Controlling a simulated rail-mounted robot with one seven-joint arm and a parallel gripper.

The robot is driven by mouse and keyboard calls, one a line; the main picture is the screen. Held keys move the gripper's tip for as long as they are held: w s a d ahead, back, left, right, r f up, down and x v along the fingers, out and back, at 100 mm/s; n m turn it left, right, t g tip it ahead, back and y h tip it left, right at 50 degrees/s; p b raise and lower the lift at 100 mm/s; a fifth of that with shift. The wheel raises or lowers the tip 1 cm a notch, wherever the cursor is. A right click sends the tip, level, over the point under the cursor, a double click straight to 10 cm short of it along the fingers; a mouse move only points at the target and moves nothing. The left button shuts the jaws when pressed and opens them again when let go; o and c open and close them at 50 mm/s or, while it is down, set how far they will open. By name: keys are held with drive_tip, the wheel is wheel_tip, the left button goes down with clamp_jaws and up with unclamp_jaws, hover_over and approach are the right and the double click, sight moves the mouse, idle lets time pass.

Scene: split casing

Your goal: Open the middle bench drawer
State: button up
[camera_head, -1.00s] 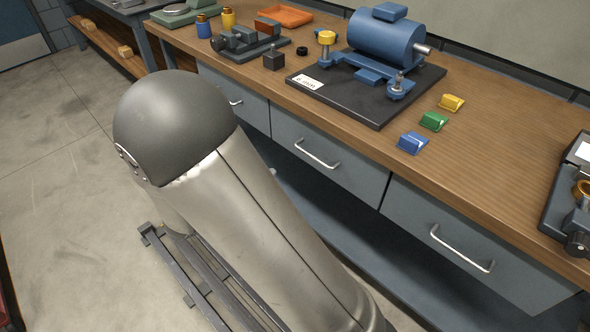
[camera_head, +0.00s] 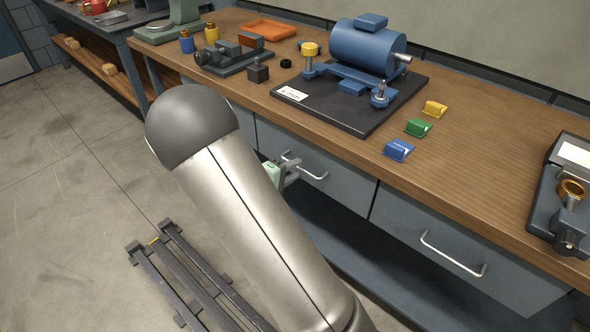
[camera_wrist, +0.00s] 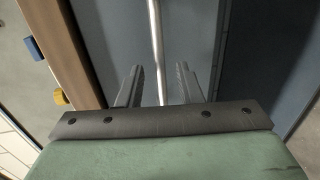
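The middle bench drawer (camera_head: 345,185) is a blue-grey panel under the wooden bench top, and it looks closed. Its silver bar handle (camera_head: 312,174) is partly covered by my gripper. My gripper (camera_head: 292,166) is in front of the drawer at the left part of the handle, mostly hidden behind my arm in the head view. In the wrist view my gripper (camera_wrist: 158,85) shows two dark fingers apart. The handle bar (camera_wrist: 155,40) runs lengthwise between them, with a gap on each side. I cannot tell whether the fingertips reach past the bar.
A right drawer (camera_head: 460,250) with its own handle lies beside the middle one. On the bench top stand a blue motor (camera_head: 366,46) on a black plate and blue, green and yellow blocks (camera_head: 418,128). A dark rail (camera_head: 200,275) lies on the floor.

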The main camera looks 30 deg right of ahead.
drive_tip(key=shift+w+d+f, duration=0.15)
drive_tip(key=shift+w+d, duration=0.1)
drive_tip(key=shift+d, duration=0.35)
clamp_jaws()
drive_tip(key=shift+a, duration=0.15)
drive_tip(key=f+b+v, duration=0.2)
drive_tip(key=f+v, duration=0.1)
drive_tip(key=v, duration=1)
drive_tip(key=a+f+b+v, duration=0.1)
drive_tip(key=f+b+v, duration=0.1)
drive_tip(key=v, duration=1.2)
drive_tip(key=shift+s+f, duration=0.3)
drive_tip(key=shift+f, duration=0.05)
unclamp_jaws()
